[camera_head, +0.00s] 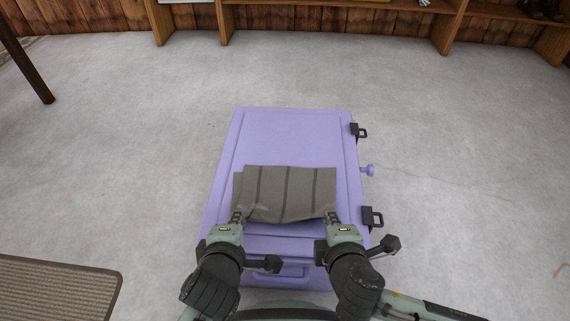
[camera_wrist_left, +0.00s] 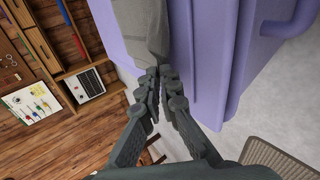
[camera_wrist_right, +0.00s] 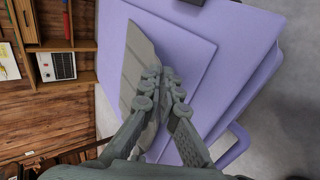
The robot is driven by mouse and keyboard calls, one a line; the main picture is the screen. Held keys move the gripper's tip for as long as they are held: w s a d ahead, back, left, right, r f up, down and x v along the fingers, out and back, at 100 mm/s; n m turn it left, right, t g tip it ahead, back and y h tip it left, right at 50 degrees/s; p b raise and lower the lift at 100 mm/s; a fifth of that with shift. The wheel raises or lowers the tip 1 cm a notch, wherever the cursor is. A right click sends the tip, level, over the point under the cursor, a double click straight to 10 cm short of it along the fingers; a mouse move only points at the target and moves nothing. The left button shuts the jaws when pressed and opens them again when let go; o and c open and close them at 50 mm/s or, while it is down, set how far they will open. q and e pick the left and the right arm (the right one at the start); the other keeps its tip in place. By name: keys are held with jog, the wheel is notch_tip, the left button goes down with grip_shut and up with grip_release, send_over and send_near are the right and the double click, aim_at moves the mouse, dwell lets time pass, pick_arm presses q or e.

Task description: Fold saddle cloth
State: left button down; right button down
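The saddle cloth (camera_head: 285,190) is grey with darker stripes and lies across the middle of a purple trunk lid. It looks doubled over, with its layers slightly offset at the left edge. My left gripper (camera_head: 238,216) is at the cloth's near left corner. In the left wrist view its fingers (camera_wrist_left: 164,74) are closed together at the edge of the cloth (camera_wrist_left: 146,28). My right gripper (camera_head: 331,216) is at the near right corner. In the right wrist view its fingers (camera_wrist_right: 160,76) are closed on the cloth (camera_wrist_right: 137,62). The pinched corners are partly hidden by the fingers.
The purple trunk (camera_head: 285,130) stands on a grey concrete floor, with black latches (camera_head: 372,217) and a knob (camera_head: 368,170) on its right side. Its lid is bare beyond the cloth. A ribbed mat (camera_head: 50,288) lies at lower left. Wooden shelving (camera_head: 330,8) stands at the back.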

pick_arm(q)
jog(key=shift+s, duration=0.1)
jog(key=c, duration=1.4)
grip_release()
jog(key=shift+c, duration=0.2)
pick_arm(e)
jog(key=c, duration=1.4)
grip_release()
jog(key=shift+c, duration=0.2)
